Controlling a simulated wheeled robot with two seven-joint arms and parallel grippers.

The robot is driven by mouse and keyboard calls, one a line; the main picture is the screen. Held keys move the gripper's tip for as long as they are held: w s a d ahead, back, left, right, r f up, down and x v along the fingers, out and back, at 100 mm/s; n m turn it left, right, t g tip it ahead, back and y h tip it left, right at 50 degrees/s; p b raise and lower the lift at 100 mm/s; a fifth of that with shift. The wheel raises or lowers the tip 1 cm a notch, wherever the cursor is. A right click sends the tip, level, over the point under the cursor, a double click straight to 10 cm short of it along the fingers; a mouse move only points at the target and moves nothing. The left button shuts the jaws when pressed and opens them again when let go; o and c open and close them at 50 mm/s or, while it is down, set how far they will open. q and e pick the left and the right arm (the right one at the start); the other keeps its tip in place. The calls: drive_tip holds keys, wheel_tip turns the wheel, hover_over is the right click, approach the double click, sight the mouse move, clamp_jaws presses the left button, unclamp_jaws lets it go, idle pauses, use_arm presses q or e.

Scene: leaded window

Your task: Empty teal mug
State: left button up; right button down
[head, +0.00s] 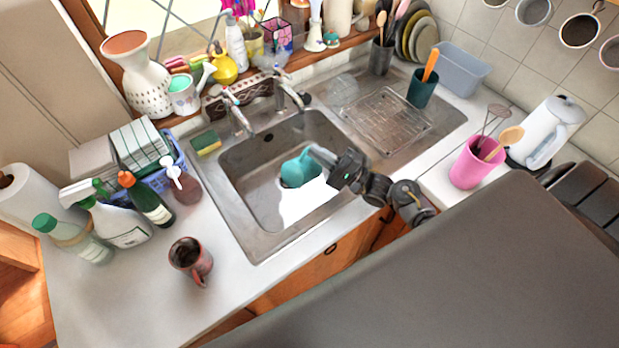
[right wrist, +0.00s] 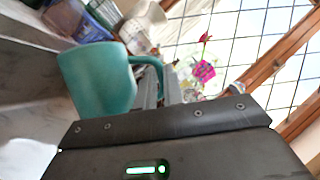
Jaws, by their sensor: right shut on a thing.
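The teal mug (head: 302,169) is over the sink basin (head: 240,190), tilted well over, with its mouth turned toward the lower left in the head view. My right gripper (head: 321,154) is shut on the mug at its handle side. In the right wrist view the mug (right wrist: 95,82) fills the left part, and its handle runs to the fingers (right wrist: 160,85). A bright white patch (head: 300,203) lies on the basin floor below the mug; it looks like spilled liquid, but I cannot tell for sure. The mug's inside is mostly hidden. My left gripper is not in view.
The faucet (head: 235,110) stands behind the basin. A wire rack (head: 387,120) lies on the drainboard at the right, with a pink cup (head: 470,166) beyond it. A reddish mug (head: 190,260) and several bottles stand on the left counter.

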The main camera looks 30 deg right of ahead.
sight(303, 176)
drive_tip(key=s+a+n+g+b, duration=0.1)
drive_tip(key=a+n+b, duration=0.1)
drive_tip(key=n, duration=0.1)
drive_tip(key=a+f+n+g+b, duration=0.1)
drive_tip(key=a+n+b, duration=0.1)
drive_tip(key=n, duration=0.1)
drive_tip(key=s+a+n+g+b, duration=0.1)
drive_tip(key=a+n+g+b, duration=0.1)
drive_tip(key=n, duration=0.1)
drive_tip(key=shift+s+a+f+y, duration=0.3)
drive_tip(key=shift+s+f, duration=0.05)
drive_tip(key=shift+f, duration=0.05)
drive_tip(key=a+n+p, duration=0.1)
drive_tip(key=s+a+n+g+p, duration=0.1)
drive_tip(key=a, duration=0.1)
drive_tip(key=shift+f+n, duration=0.1)
drive_tip(key=shift+n, duration=0.2)
drive_tip(key=s+a+f+n+h+p, duration=0.2)
drive_tip(key=a+n+h, duration=0.1)
drive_tip(key=a+n, duration=0.1)
drive_tip(key=s+a+f+n+g+h+p, duration=0.1)
drive_tip(key=s+a+f+n+h+p, duration=0.1)
drive_tip(key=a+n+h+p, duration=0.1)
drive_tip(key=shift+a+n+h, duration=0.5)
drive_tip(key=shift+a+n, duration=0.7)
drive_tip(key=shift+n, duration=0.6)
